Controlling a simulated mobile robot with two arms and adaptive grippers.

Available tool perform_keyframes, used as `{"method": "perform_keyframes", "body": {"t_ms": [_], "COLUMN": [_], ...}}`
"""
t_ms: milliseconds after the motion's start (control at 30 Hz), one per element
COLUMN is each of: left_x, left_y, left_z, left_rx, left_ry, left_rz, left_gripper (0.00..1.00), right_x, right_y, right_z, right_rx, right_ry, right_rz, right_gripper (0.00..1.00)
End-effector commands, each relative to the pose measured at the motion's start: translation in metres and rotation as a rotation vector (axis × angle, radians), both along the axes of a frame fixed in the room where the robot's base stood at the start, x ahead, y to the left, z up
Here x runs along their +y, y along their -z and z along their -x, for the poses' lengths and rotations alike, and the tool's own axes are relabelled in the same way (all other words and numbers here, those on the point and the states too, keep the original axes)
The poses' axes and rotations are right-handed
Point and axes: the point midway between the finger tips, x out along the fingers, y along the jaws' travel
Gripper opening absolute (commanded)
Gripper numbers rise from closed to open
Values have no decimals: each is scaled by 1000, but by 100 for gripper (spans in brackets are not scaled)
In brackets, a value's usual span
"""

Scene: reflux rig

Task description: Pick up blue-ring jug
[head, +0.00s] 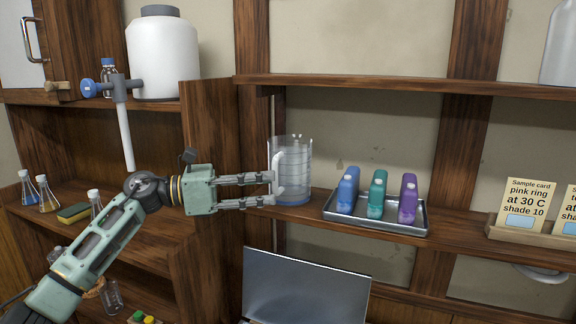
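The blue-ring jug (298,172) is a clear graduated jug with a blue band at its base. It stands upright on the middle shelf, its pale handle facing left. My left gripper (271,189) reaches in from the left at the height of the jug's lower half. Its two fingers are parted, one above the other, with a visible gap between them. The fingertips are at the handle; I cannot tell whether they touch it. My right gripper is not in view.
A metal tray (392,227) with blue, teal and purple bottles stands just right of the jug. Farther right is a sample card (525,205) in a wooden holder. A wooden upright (207,120) stands behind my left gripper. A dark panel (305,287) is below the shelf.

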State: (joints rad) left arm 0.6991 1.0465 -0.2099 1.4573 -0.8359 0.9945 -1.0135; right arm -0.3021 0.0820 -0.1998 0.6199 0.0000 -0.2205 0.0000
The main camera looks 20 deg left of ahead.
Motion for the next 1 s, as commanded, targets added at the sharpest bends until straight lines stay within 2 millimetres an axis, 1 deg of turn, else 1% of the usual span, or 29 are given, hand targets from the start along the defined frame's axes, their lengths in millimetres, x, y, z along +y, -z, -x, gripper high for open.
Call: {"method": "perform_keyframes", "body": {"t_ms": [33,100,400,767,1000], "left_x": [-7,-12,-15,-15,-15], "left_y": [-4,-2,2,1,1], "left_z": [-4,-9,-11,-11,-11], "left_rx": [2,2,1,1,1], "left_ry": [3,2,0,0,0], "left_rz": [1,1,0,0,0], "left_gripper": [32,32,32,0,0], "right_x": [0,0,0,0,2], "right_y": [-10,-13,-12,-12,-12], "right_z": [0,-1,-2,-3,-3], "right_rx": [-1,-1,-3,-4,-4], "right_ry": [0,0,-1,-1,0], "right_rz": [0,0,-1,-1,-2], "right_gripper": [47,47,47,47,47]}}
